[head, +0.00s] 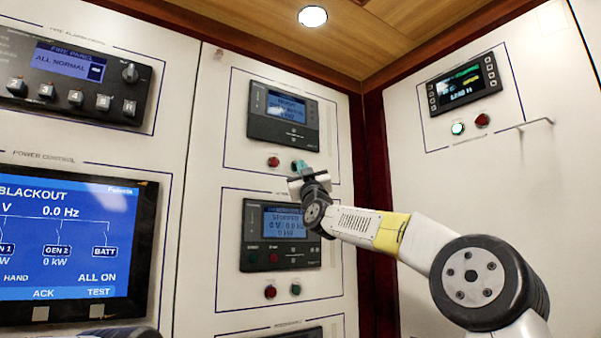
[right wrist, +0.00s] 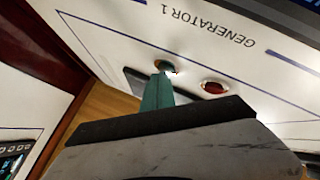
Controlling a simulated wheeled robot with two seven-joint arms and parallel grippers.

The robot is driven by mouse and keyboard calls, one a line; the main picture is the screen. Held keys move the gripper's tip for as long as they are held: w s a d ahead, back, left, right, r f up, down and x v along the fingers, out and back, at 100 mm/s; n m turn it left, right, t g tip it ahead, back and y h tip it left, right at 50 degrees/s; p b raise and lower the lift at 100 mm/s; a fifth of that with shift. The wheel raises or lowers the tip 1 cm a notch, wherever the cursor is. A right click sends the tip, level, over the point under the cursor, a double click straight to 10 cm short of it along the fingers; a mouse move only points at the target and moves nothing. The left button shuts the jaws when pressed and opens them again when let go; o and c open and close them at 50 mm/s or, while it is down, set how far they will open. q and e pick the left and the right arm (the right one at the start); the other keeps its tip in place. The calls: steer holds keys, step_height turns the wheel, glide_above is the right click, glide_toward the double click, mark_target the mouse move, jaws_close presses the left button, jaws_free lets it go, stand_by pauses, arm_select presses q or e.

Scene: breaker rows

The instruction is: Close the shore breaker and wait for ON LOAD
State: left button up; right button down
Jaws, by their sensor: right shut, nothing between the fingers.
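The power control screen (head: 70,235) reads BLACKOUT and 0.0 Hz. I cannot read a shore breaker label or the words ON LOAD in either view. My right gripper (head: 301,170) is shut and empty, at the upper middle panel's button pair. Its teal fingertips (right wrist: 155,92) reach a dark green button (right wrist: 165,65), which they partly cover; I cannot tell whether they touch it. A red button (head: 273,161) sits beside it and also shows in the right wrist view (right wrist: 214,87). The label GENERATOR 1 (right wrist: 222,30) is close by.
A lower middle panel (head: 281,236) reads STOPPED, with a red (head: 270,292) and a green button (head: 295,289) under it. On the right wall, a small display (head: 463,84) has a lit green (head: 457,128) and a red button (head: 482,120) below. A thin handle (head: 535,123) juts out there.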

stand_by(0.5)
steer(key=shift+s+d, duration=0.4)
steer(key=shift+s, duration=0.15)
steer(key=s+d, duration=0.1)
steer(key=s, duration=0.1)
steer(key=s+d, duration=0.2)
stand_by(0.5)
stand_by(0.6)
